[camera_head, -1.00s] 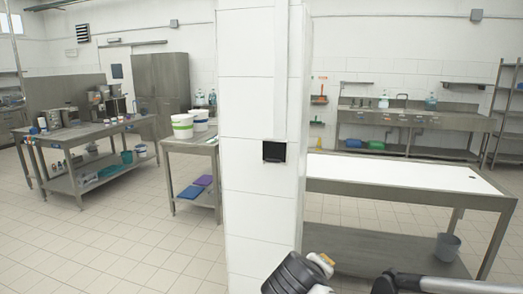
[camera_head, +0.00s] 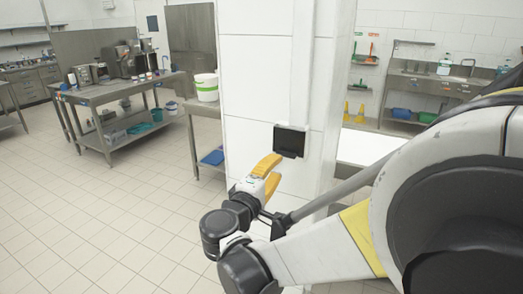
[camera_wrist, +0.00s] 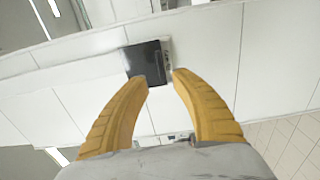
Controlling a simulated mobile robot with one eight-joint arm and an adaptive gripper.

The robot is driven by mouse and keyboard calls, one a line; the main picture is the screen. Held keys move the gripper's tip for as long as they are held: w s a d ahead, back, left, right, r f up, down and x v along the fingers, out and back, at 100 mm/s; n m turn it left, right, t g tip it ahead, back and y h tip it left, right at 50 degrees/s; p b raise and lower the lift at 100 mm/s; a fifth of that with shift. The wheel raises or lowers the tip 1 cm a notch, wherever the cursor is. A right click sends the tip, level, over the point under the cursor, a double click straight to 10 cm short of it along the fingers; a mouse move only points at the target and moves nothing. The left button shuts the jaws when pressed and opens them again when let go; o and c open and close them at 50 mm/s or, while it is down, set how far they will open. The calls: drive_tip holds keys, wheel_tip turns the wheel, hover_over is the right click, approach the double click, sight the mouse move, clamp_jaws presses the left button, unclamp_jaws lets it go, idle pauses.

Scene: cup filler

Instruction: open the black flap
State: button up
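The black flap (camera_head: 290,140) is a small dark square panel on the white tiled pillar. It looks closed. In the wrist view the black flap (camera_wrist: 146,61) lies just beyond the fingertips, nearer the left finger, with a light edge piece along its right side. My gripper (camera_head: 272,170) has yellow fingers and is close to the flap, a little below and left of it in the head view. In the wrist view my gripper (camera_wrist: 160,76) has its fingers apart with nothing between them. I cannot tell whether a fingertip touches the flap.
The white tiled pillar (camera_head: 258,60) carries a vertical white duct above the flap. A white-topped table (camera_head: 365,148) stands behind it on the right. A steel table (camera_head: 120,95) with machines stands at the left. The tiled floor at left is clear.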

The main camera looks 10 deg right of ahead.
sight(285, 156)
drive_tip(key=b+x, duration=0.1)
drive_tip(key=x, duration=0.6)
drive_tip(key=shift+w+d, duration=0.1)
clamp_jaws()
